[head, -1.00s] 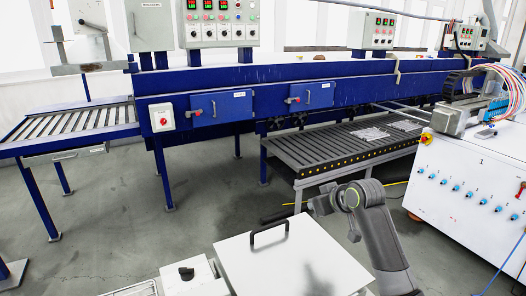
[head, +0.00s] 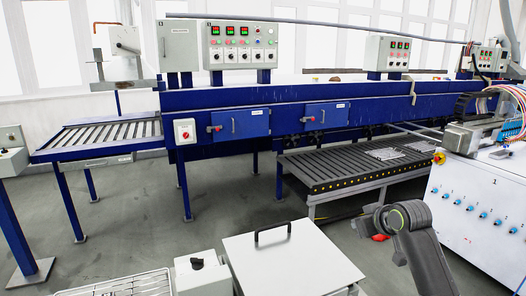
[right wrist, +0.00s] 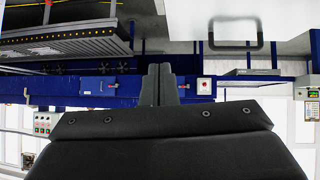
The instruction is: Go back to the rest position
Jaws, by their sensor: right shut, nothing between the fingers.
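My right arm (head: 418,240) rises at the lower right of the head view, bent at a dark joint with a green-yellow ring. Its gripper cannot be made out there. In the right wrist view my right gripper (right wrist: 162,84) has its two dark fingers together with nothing between them. Behind the fingers is a blue machine, which appears upside down in that view. My left arm and gripper are not in view.
A white box (head: 290,262) with a black handle stands close in front. A long blue machine (head: 350,112) with control boxes runs across the back. A dark roller table (head: 350,172) and a white cabinet (head: 470,205) stand at the right. Grey floor is clear between.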

